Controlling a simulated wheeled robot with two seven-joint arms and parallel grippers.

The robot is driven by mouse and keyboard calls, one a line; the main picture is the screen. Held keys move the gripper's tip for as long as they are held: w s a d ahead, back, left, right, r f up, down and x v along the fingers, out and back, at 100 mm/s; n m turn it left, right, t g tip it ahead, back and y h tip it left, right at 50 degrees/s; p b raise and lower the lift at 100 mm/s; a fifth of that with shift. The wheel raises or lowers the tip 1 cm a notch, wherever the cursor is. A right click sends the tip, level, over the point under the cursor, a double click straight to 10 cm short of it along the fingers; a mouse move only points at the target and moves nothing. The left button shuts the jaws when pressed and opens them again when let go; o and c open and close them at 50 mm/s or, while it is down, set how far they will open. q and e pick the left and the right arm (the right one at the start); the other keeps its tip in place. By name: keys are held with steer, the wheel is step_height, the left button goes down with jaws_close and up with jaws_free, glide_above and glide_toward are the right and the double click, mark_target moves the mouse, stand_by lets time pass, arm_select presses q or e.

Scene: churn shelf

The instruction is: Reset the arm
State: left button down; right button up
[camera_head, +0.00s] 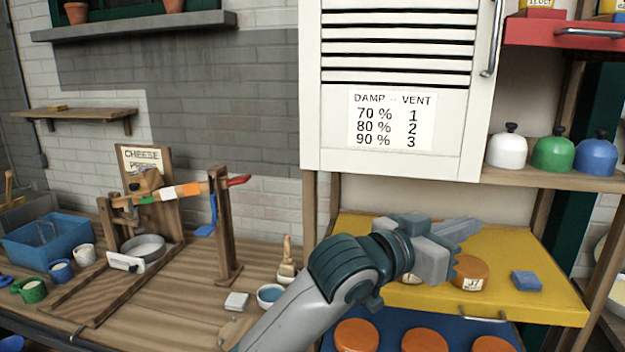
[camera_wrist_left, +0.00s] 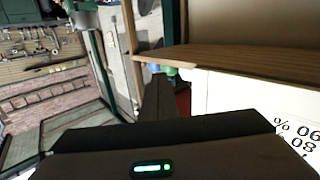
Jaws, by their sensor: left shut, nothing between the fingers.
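My left arm comes in from the bottom of the head view. Its gripper (camera_head: 462,230) is shut and empty, pointing right above the yellow board (camera_head: 530,249). In the left wrist view the shut fingers (camera_wrist_left: 159,98) are dark and point at the space beside a wooden shelf (camera_wrist_left: 235,60) and a white panel with printed numbers (camera_wrist_left: 232,95). My right gripper shows in neither view.
An orange round (camera_head: 470,272) and a blue block (camera_head: 526,281) lie on the yellow board. The white louvred cabinet (camera_head: 395,45) hangs above. A cheese press (camera_head: 146,225), blue tub (camera_head: 45,240) and cups stand left. White, green and blue domes (camera_head: 553,152) stand right.

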arm_select(q)
steer(key=w+a+f+n+t+y, duration=0.1)
steer(key=a+f+n+y, duration=0.1)
steer(key=a+f, duration=0.5)
steer(key=w+a+f+n+t+y, duration=0.15)
steer(key=a+f, duration=0.25)
steer(key=f, duration=0.5)
steer(key=s+a+f+n+g+y, duration=0.1)
steer(key=s+a+f+n+y, duration=0.15)
steer(key=a+f, duration=0.55)
steer(key=s+a+f+n+y, duration=0.2)
steer(key=s+a+f, duration=0.3)
steer(key=f, duration=0.5)
steer(key=s+a+f+n+g+y, duration=0.1)
steer(key=s+a+f+g+y, duration=0.25)
steer(key=s+a+f, duration=0.8)
steer(key=s+a+f+n+g+y, duration=0.1)
steer(key=s+a+f+g+y, duration=0.25)
steer(key=s+a+f, duration=0.85)
steer(key=s+f, duration=0.2)
steer(key=f, duration=0.9)
steer(key=s+a+f, duration=0.1)
steer(key=s+f, duration=0.1)
steer(key=f, duration=1)
steer(key=s+a+f+g, duration=0.1)
steer(key=s+a+f, duration=0.2)
steer(key=s+f, duration=1.5)
steer(key=shift+s+y, duration=0.3)
steer(key=shift+g, duration=0.25)
